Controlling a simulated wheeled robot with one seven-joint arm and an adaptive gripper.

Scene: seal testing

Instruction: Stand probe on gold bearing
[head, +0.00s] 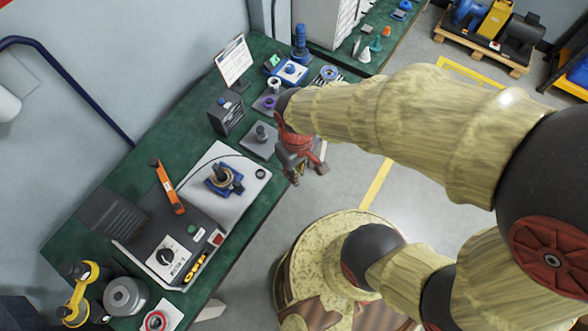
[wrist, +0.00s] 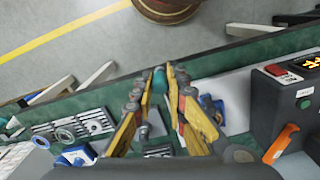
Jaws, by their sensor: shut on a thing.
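In the wrist view the blue stand (wrist: 216,104) is partly behind the right finger; the bearing is not clear there. My gripper (head: 294,179) is above the bench's front edge, right of the bearing and apart from it. In the wrist view its yellow fingers converge (wrist: 166,78) on a small dark, teal-tinged thing, which appears to be the probe (wrist: 158,82). Its shape and tilt are mostly hidden by the fingers.
A control box (head: 167,258) with a dial stands near the bearing. A dark box (head: 226,113), a post on a grey plate (head: 260,139) and several rings occupy the far bench. Open floor (head: 255,235) lies beside the bench.

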